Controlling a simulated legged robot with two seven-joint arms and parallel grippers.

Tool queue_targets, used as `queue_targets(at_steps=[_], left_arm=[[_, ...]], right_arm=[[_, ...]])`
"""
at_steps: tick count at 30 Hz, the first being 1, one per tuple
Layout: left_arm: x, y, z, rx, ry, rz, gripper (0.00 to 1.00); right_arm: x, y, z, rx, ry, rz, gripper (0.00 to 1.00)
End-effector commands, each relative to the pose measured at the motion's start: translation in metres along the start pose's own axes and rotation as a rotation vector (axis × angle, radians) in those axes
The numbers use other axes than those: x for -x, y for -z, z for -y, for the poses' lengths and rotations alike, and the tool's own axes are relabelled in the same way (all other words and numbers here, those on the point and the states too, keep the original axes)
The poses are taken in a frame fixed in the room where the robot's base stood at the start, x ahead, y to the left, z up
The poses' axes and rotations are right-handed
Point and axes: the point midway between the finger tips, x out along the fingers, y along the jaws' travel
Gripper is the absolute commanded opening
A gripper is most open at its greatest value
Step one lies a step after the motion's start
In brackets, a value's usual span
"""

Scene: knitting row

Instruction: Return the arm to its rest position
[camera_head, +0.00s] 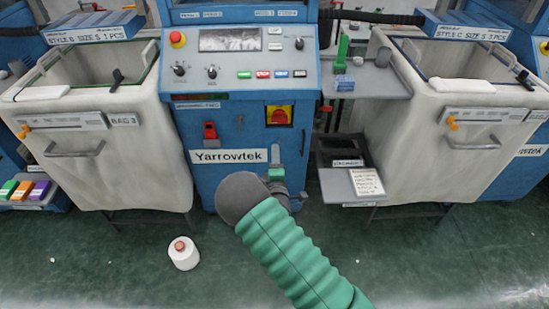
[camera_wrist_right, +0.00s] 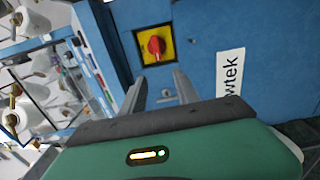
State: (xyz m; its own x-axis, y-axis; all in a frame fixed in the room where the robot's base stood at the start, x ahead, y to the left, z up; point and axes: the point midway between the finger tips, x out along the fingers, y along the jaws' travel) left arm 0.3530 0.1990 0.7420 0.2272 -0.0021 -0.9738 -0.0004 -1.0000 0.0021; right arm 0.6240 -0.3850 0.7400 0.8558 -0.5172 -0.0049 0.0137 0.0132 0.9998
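My right arm, with a green ribbed sleeve (camera_head: 290,255), reaches in from the bottom right of the head view to the front of the blue machine. My right gripper (camera_head: 289,158) is in front of the machine's lower panel, below a red rotary switch on a yellow plate (camera_head: 279,116). In the right wrist view the two grey fingers of the gripper (camera_wrist_right: 160,92) stand apart with nothing between them. The red switch (camera_wrist_right: 154,46) is beyond the fingertips there, apart from them. My left gripper is not in view.
The blue machine (camera_head: 228,155) has a control panel (camera_head: 245,58) above. Cream bins stand at the left (camera_head: 120,155) and right (camera_head: 430,150). A shelf (camera_head: 348,186) with a paper juts out right of the arm. A white cone (camera_head: 183,255) stands on the green floor (camera_head: 120,270).

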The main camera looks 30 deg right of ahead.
Motion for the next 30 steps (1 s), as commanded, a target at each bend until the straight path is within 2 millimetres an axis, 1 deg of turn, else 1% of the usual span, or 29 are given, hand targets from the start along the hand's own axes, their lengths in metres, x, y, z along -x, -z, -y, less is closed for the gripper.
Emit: queue_targets(at_steps=[7, 9, 11, 13, 14, 15, 17, 18, 20, 21, 22, 23, 24, 26, 27, 29, 30], left_arm=[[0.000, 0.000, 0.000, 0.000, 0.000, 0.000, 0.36], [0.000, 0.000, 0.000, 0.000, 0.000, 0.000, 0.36], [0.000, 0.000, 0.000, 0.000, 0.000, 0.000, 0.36], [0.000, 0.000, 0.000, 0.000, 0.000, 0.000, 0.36], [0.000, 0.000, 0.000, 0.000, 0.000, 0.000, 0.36], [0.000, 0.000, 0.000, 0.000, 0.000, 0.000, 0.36], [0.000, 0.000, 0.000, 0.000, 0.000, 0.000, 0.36], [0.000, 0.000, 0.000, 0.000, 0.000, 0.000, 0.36], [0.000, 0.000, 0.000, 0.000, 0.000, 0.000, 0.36], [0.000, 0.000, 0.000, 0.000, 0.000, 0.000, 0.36], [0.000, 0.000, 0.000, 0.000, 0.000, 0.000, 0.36], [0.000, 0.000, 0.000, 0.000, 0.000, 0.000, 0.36], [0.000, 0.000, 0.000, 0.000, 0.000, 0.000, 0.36], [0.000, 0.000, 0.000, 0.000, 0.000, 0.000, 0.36], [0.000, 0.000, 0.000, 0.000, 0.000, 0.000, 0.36], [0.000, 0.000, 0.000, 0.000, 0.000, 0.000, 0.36], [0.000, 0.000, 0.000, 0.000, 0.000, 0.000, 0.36]], right_arm=[[0.002, 0.001, -0.002, 0.000, -0.002, 0.000, 0.37], [0.002, 0.001, -0.001, -0.023, 0.016, 0.003, 0.37], [0.005, 0.002, 0.002, -0.096, 0.076, 0.012, 0.37], [0.016, 0.006, 0.011, -0.256, 0.213, 0.032, 0.37], [0.024, 0.011, 0.014, -0.347, 0.291, 0.044, 0.37], [0.042, 0.019, 0.020, -0.474, 0.410, 0.064, 0.37], [0.076, 0.034, 0.025, -0.652, 0.597, 0.103, 0.37], [0.103, 0.043, 0.026, -0.745, 0.714, 0.134, 0.37], [0.143, 0.052, 0.025, -0.847, 0.864, 0.188, 0.37], [0.169, 0.056, 0.022, -0.894, 0.950, 0.228, 0.37], [0.187, 0.057, 0.020, -0.921, 1.007, 0.259, 0.37], [0.205, 0.057, 0.017, -0.942, 1.058, 0.292, 0.37], [0.228, 0.055, 0.014, -0.960, 1.117, 0.338, 0.37], [0.259, 0.050, 0.009, -0.973, 1.189, 0.407, 0.37], [0.279, 0.044, 0.006, -0.975, 1.227, 0.456, 0.37], [0.307, 0.034, 0.001, -0.969, 1.271, 0.532, 0.37], [0.325, 0.025, -0.002, -0.962, 1.292, 0.585, 0.37]])
